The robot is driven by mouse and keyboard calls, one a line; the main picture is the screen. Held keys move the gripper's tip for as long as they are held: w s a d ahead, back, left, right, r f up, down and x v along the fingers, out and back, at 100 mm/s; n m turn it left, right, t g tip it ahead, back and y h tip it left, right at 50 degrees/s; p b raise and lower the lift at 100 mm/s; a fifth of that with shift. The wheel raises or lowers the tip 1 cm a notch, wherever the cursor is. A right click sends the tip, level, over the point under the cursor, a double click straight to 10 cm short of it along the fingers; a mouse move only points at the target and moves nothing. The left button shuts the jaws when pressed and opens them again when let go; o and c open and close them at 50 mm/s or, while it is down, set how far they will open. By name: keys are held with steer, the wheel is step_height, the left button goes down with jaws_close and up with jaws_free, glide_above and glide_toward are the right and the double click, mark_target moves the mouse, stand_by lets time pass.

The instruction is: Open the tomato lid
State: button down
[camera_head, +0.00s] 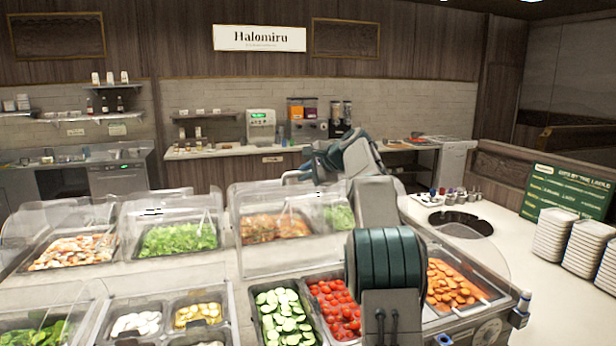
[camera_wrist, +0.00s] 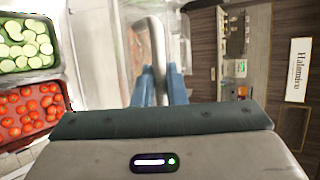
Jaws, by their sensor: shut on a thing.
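The cherry tomatoes (camera_head: 335,307) lie in a dark well at the front of the counter, right of the cucumber slices. They also show at the left in the wrist view (camera_wrist: 28,112). My gripper (camera_wrist: 158,72) has its blue fingers shut on a curved grey lid handle (camera_wrist: 154,40). In the head view my gripper (camera_head: 294,177) is small, held above the counter at the top of an upright clear panel (camera_head: 262,200). This panel seems to be the raised lid, but its edges are hard to tell. My arm hides part of the tomato well's right side.
Cucumber slices (camera_head: 284,315) lie left of the tomatoes, and carrots (camera_head: 455,287) lie to the right. Clear covers (camera_head: 165,212) stand over the back wells. Stacked plates (camera_head: 553,234) and a green sign (camera_head: 568,190) stand at the right.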

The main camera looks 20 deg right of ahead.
steer(key=shift+w, duration=0.4)
steer(key=c, duration=1.8)
jaws_free()
steer(key=shift+w, duration=0.1)
steer(key=shift+o, duration=0.2)
steer(key=b+v, duration=0.2)
steer(key=v, duration=1.2)
steer(key=shift+b, duration=0.35)
steer(key=shift+w, duration=0.1)
